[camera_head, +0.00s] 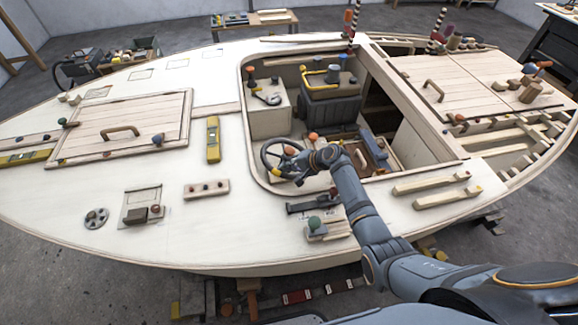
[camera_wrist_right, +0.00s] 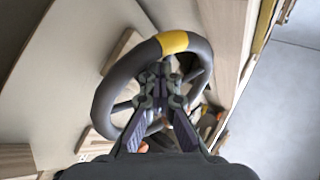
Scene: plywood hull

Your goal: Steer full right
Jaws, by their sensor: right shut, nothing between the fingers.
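A dark steering wheel (camera_head: 267,153) with spokes stands at the near edge of the cockpit opening in the hull. In the right wrist view the dark rim (camera_wrist_right: 104,98) fills the middle, with a yellow band (camera_wrist_right: 172,42) at the top of the picture. My right gripper (camera_head: 301,163) is at the right side of the wheel in the head view and hides part of it. In the wrist view its fingers (camera_wrist_right: 160,88) are shut and empty, in front of the spokes and hub. I cannot tell whether they touch the wheel. My left gripper is not in view.
A yellow level (camera_head: 213,139) lies left of the wheel. The cockpit holds a dark box (camera_head: 329,108) behind the wheel.

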